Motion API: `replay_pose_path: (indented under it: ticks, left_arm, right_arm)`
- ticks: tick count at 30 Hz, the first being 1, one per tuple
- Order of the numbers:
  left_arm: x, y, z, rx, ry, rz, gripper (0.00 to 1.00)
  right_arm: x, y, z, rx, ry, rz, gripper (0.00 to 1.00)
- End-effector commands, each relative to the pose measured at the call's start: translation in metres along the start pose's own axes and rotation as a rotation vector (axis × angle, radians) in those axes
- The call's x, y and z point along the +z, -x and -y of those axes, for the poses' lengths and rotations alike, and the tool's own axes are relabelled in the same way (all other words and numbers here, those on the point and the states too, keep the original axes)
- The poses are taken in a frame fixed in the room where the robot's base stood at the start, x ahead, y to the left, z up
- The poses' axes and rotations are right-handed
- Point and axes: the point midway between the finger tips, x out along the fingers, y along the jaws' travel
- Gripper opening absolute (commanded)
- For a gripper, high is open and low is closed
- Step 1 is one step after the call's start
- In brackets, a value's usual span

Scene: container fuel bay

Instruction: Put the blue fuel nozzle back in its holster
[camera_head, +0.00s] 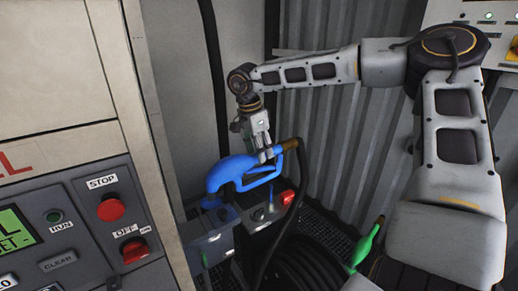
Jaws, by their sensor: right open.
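The blue fuel nozzle (232,170) is at the centre left, its spout end turned down to the left over the grey holster box (208,245) with a blue mark on it. The spout tip is hidden, so I cannot tell how deep it sits. An orange collar and a black hose are at its right end. My right gripper (265,156) points down at the nozzle's handle, with its fingers open right at it; I cannot tell whether they touch it. My left gripper is not in view.
A grey pump cabinet with STOP button (111,209) and OFF button (135,250) stands at the left. A red part (287,197) sits beside the holster. A green nozzle (368,243) is at lower right. The black hose (286,225) loops down. A corrugated wall is behind.

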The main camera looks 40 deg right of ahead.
Motion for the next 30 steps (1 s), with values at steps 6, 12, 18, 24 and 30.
replay_pose_path:
  ticks: [6, 12, 18, 24, 30]
  left_arm:
    - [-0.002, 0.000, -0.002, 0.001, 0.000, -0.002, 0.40]
    - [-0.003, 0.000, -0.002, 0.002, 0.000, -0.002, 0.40]
    - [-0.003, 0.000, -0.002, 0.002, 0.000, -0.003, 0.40]
    - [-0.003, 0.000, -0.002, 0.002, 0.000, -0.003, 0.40]
    - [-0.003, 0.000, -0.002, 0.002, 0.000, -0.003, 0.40]
  right_arm:
    - [-0.001, 0.015, 0.001, -0.004, 0.000, -0.001, 0.52]
    - [0.000, 0.040, 0.001, -0.004, -0.001, -0.002, 0.52]
    - [0.000, 0.070, 0.001, -0.006, -0.001, -0.001, 0.52]
    - [0.000, 0.098, 0.001, -0.004, -0.001, 0.000, 0.52]
    - [0.000, 0.116, 0.001, -0.004, 0.000, -0.001, 0.52]
